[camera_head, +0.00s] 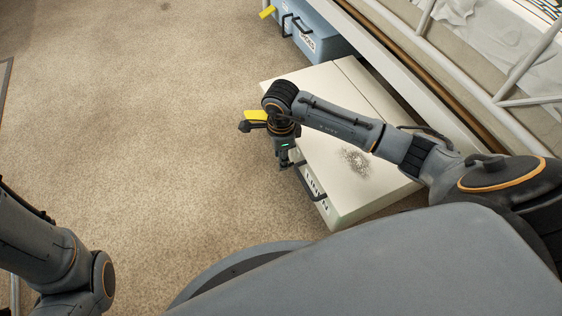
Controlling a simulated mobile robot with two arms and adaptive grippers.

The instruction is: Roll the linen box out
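The linen box (342,108) is a low white box with a dark smudge on its lid and a LINEN label on its front. It lies on the carpet, partly under the bed frame. A dark handle (311,188) sits on its front face. My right arm reaches across the lid, and my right gripper (286,162) points down at the front edge, by the far end of the handle. Its fingers are small and dark here, so I cannot tell whether they close on the handle. My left arm shows at the lower left; its gripper is out of view.
A blue box (318,32) with dark handles stands beyond the linen box, beside the bed. A yellow piece (256,115) shows beside my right wrist. The bed's rail (445,92) runs along the right. The carpet (150,130) left of the boxes is clear.

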